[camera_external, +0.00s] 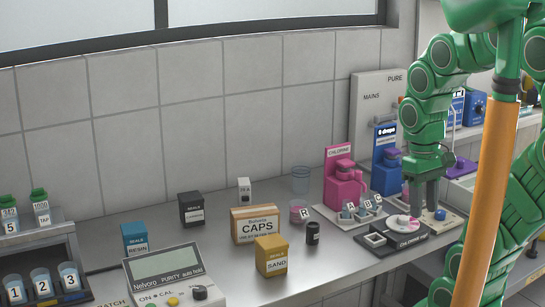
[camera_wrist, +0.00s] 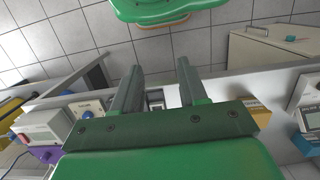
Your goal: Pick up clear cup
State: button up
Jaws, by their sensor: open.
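A clear, empty-looking cup (camera_external: 300,178) stands upright at the back of the counter near the tiled wall, left of the pink chlorine unit. A second clear cup marked R (camera_external: 299,211), with pinkish contents, stands in front of it. My gripper (camera_external: 424,203) points down at the right end of the counter, by the blue unit and the dark tray, well to the right of both cups. In the wrist view my gripper (camera_wrist: 157,75) has its two fingers apart with nothing held between them. I cannot make out either cup in the wrist view.
The pink chlorine unit (camera_external: 343,178) and small labelled cups (camera_external: 362,208) stand between my gripper and the clear cup. A dark tray (camera_external: 376,239), a black canister (camera_external: 313,233) and a caps box (camera_external: 255,225) are nearby. The counter's front middle (camera_external: 335,262) is clear.

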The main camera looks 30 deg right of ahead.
jog(key=o, duration=0.9)
jog(key=shift+o, duration=0.2)
